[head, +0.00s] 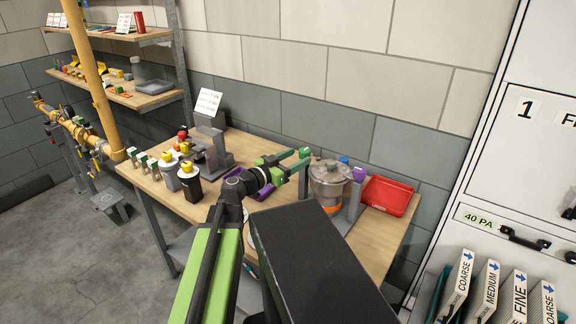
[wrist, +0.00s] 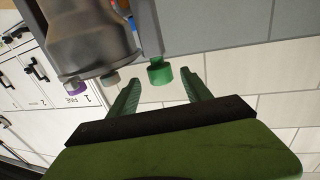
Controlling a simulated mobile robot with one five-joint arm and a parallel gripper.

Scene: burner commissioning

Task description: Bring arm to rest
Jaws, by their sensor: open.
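My gripper (head: 300,172) is over the table, just left of a clear lidded vessel (head: 328,182). In the wrist view my gripper (wrist: 160,80) has its two green fingers spread apart with nothing held between them. A green knob (wrist: 160,71) on a grey post shows beyond the gap between the fingertips, apparently apart from them. The vessel (wrist: 88,38) fills the upper left of the wrist view. My arm reaches out from the bottom of the head view and hides part of the table.
The wooden table (head: 377,248) carries a red tray (head: 388,196) at right and black and white yellow-topped containers (head: 188,182) at left. A yellow pipe (head: 95,85) and shelves (head: 150,99) stand at far left, a white cabinet (head: 490,200) at right. Left floor is mostly clear.

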